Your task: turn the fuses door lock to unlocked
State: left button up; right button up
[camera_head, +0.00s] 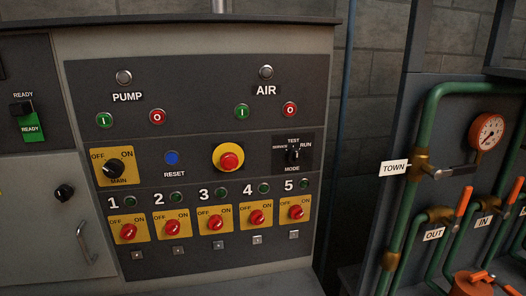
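A black round knob (64,192) sits on a pale grey cabinet door (30,225) at the left of the head view. It looks like the lock of this door. A pale mark shows on its face, but its setting is too small to tell, and no fuses label is readable. A curved metal handle (87,243) is on the same door, below and right of the knob. The door appears shut; its left part is cut off by the picture edge. Neither of my grippers is in view.
Right of the door is a dark control panel (200,75) with buttons, a yellow-backed main switch (112,167), a red mushroom button (229,160) and several red numbered switches. Green pipes, a red gauge (487,135) and orange-handled valves stand at the right.

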aim_at(64, 193)
jog(key=u, duration=1.65)
